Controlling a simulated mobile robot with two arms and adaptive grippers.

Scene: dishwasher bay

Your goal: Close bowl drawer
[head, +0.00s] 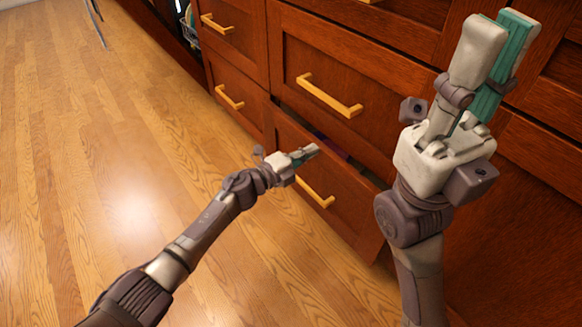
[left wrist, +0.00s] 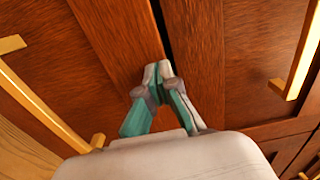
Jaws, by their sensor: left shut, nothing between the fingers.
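The bottom wooden drawer (head: 338,190) of the middle cabinet column stands partly open, with a dark gap along its top and something dim inside. I take it to be the bowl drawer; its contents are too dark to name. My left gripper (head: 311,152) is shut and empty at the drawer front, above its gold handle (head: 315,193). Contact cannot be told. In the left wrist view the shut fingertips (left wrist: 158,70) point at the wooden fronts beside a dark gap. My right gripper (head: 500,35) is raised at the right, its fingers together with nothing seen between them.
A closed drawer with a gold handle (head: 329,96) is above the open one. More drawers with gold handles (head: 217,23) stand to the left. A dish rack (head: 189,30) shows in part at the top. The wooden floor (head: 110,150) at left is clear.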

